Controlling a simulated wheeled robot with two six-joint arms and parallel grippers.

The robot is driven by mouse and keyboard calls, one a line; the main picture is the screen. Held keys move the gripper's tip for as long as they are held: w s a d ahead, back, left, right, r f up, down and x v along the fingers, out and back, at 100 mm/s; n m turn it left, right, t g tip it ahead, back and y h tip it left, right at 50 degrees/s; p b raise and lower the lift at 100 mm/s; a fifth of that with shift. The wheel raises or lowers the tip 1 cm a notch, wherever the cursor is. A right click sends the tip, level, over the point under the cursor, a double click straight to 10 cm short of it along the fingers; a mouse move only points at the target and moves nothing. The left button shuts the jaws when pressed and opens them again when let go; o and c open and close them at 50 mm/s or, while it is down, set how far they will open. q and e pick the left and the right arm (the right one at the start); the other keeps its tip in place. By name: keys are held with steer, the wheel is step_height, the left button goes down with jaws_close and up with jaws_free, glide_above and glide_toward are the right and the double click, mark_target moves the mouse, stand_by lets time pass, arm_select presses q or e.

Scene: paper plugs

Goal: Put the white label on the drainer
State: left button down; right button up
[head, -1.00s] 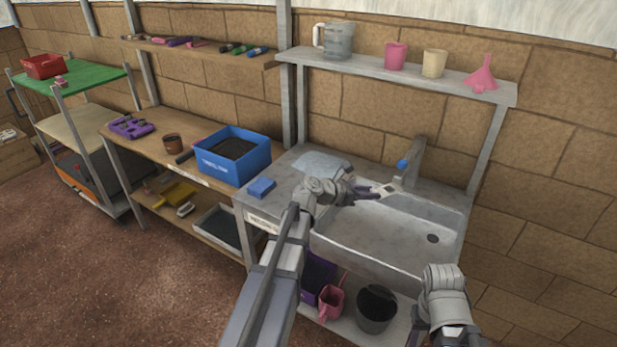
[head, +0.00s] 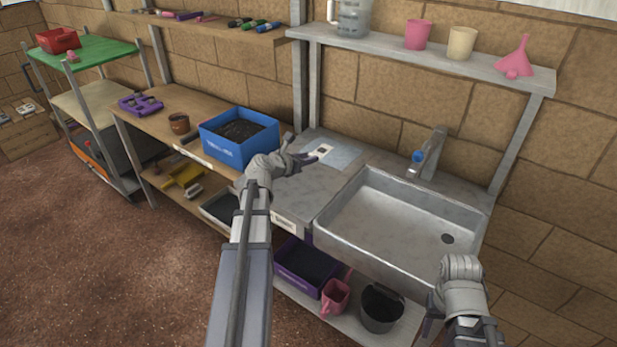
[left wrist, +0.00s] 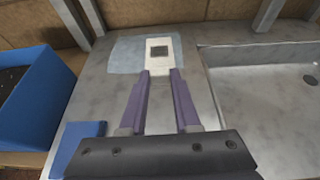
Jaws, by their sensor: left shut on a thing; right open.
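A white label (head: 325,147) with a dark square on it is at the fingertips of my left gripper (head: 304,152). In the left wrist view the label (left wrist: 160,65) lies beyond the purple fingers (left wrist: 161,75), which are shut on its near end. It is over the pale blue cloth on the drainer (head: 300,190), the flat grey metal surface left of the sink basin. I cannot tell whether it touches the cloth. My right gripper (head: 436,328) is open and low in front of the sink, partly cut off by the frame edge.
The pale blue cloth (head: 345,157) lies at the drainer's back. A blue block (left wrist: 80,143) sits near its left front. A blue soil box (head: 238,150) stands just left. The sink basin (head: 390,215) and tap (head: 430,155) are to the right.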

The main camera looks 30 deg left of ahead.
mark_target(308, 185)
arm_select(q)
steer(key=shift+f+b, duration=4)
steer(key=shift+f, duration=0.5)
steer(key=shift+f, duration=0.1)
steer(key=shift+f, duration=0.15)
steer(key=c, duration=0.6)
jaws_free()
steer(key=shift+r, duration=0.3)
steer(key=p+v, duration=0.4)
steer(key=v, duration=0.6)
steer(key=shift+s+r, duration=0.1)
steer(key=shift+s, duration=0.05)
steer(key=shift+p+v, duration=0.3)
steer(key=shift+v, duration=0.5)
